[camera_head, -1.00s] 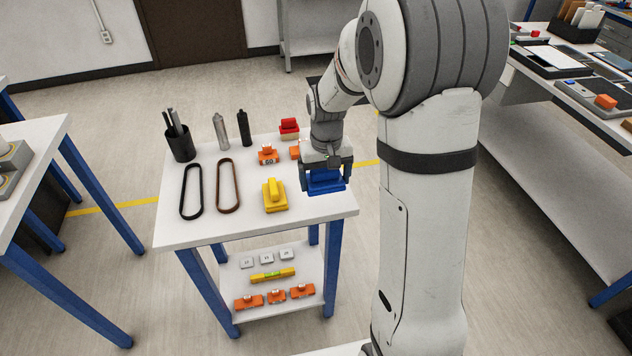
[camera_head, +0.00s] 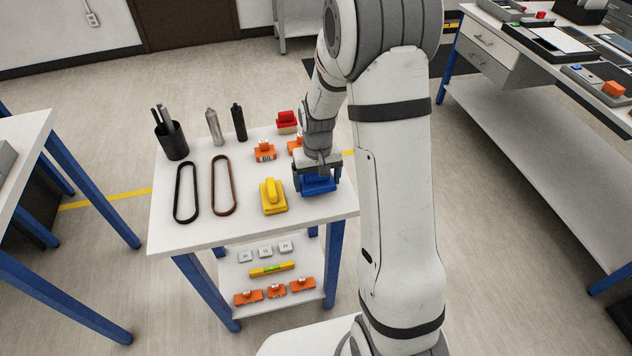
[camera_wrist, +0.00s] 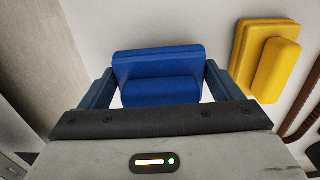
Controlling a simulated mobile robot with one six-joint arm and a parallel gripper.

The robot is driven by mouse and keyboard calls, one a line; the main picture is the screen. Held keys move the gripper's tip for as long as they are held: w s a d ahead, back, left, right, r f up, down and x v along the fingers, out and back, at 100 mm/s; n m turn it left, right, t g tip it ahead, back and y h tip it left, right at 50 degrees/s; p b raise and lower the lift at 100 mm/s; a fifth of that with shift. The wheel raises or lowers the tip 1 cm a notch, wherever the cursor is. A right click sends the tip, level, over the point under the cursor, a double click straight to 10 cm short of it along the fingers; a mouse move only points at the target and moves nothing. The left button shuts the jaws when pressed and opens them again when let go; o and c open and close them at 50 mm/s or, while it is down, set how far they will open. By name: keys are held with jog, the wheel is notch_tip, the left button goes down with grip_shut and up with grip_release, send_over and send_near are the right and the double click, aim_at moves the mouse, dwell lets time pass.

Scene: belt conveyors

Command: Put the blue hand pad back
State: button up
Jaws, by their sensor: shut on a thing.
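The blue hand pad (camera_head: 319,186) is at the right side of the white table top (camera_head: 240,227), right of the yellow hand pad (camera_head: 272,197). My gripper (camera_head: 317,178) is above it, pointing down, with its jaws shut on the blue pad's handle. In the wrist view the blue pad (camera_wrist: 158,68) lies between the two fingers of my gripper (camera_wrist: 160,92), and the yellow pad (camera_wrist: 268,55) is to its right. The blue pad is on or very close to the table; I cannot tell whether it touches.
Orange blocks (camera_head: 264,151) and a red-topped block (camera_head: 287,122) stand behind the pads. A lower shelf (camera_head: 310,283) holds small parts.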

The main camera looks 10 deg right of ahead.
jog(key=shift+f, duration=0.8)
jog(key=shift+f, duration=0.25)
jog(key=o, duration=0.8)
jog(key=shift+r, duration=0.1)
notch_tip(320, 180, up, 12)
jog(key=shift+f+b, duration=0.1)
jog(key=shift+b, duration=0.3)
jog(key=s+r+t, duration=0.1)
jog(key=s+r, duration=0.4)
jog(key=s, duration=0.5)
jog(key=s+r+t, duration=0.2)
jog(key=s+r, duration=0.3)
jog(key=s, duration=0.6)
jog(key=shift+a, duration=0.2)
